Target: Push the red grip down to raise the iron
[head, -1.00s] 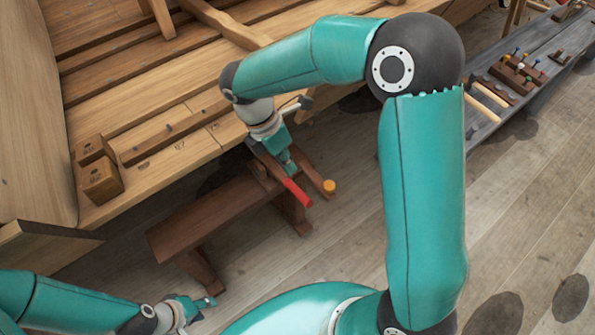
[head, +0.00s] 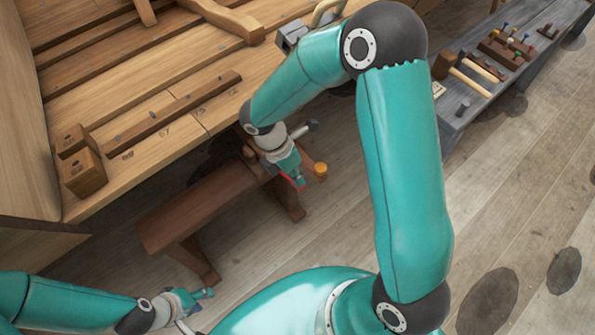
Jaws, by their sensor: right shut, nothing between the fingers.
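The red grip (head: 300,184) shows only as a small bit of red at the fingertips of my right gripper (head: 292,176). The gripper covers most of it, and I cannot tell whether they touch. My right gripper is shut with nothing between its fingers, above the end of the low brown bench (head: 200,208). An orange knob (head: 320,169) is just right of the fingertips. I cannot make out the iron; my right arm may hide it. My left gripper (head: 203,308) is at the lower left, apart from the bench, and its fingers look spread and empty.
The plank hull (head: 120,110) fills the upper left, with two wooden blocks (head: 85,174) near its edge. A grey bench (head: 490,75) with mallets and small tools stands at the upper right. The floor (head: 520,200) at right is clear.

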